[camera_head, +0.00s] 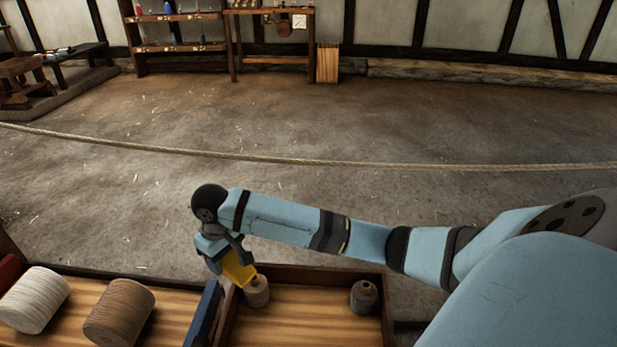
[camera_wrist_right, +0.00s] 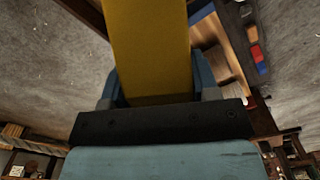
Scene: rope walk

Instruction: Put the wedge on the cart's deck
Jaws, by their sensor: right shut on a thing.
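My right gripper (camera_head: 228,261) is shut on a yellow block (camera_head: 238,269), which looks like the wedge, and holds it tilted downward beside a tan spool. In the right wrist view the yellow block (camera_wrist_right: 150,50) sits between the blue fingers and fills the upper middle; its far end is out of frame. A plank surface (camera_head: 172,310), which may be the cart's deck, is at the lower left, with a blue end piece (camera_head: 205,312) on its right and a red one (camera_head: 10,270) on its left. My left gripper is not in view.
A white spool (camera_head: 34,300) and a brown spool (camera_head: 119,313) lie on the planks. A dark-rimmed wooden tray (camera_head: 310,273) holds a tan spool (camera_head: 257,291) and a grey spool (camera_head: 364,297), with bare wood between them. A rope (camera_head: 300,160) stretches across behind my arm.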

